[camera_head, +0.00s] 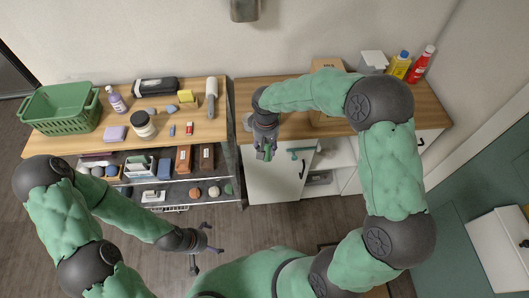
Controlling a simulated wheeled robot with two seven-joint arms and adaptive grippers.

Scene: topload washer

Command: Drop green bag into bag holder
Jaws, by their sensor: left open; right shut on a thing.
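My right gripper (265,154) is shut on a small green thing (268,153), which looks like the green bag. It hangs in front of the wooden counter's front edge, before the white cabinet door. Most of the bag is hidden by the fingers. My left gripper (206,257) is open and empty, low over the floor at the bottom middle. I cannot make out the bag holder for certain; a brown box (327,65) stands on the counter, partly hidden behind my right arm.
The left wooden shelf top (70,147) holds a green basket (62,108), a jar (142,123), a purple bottle (116,99) and small items. Lower shelves hold more goods. A yellow bottle (400,66) and red bottle (421,64) stand at the counter's right.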

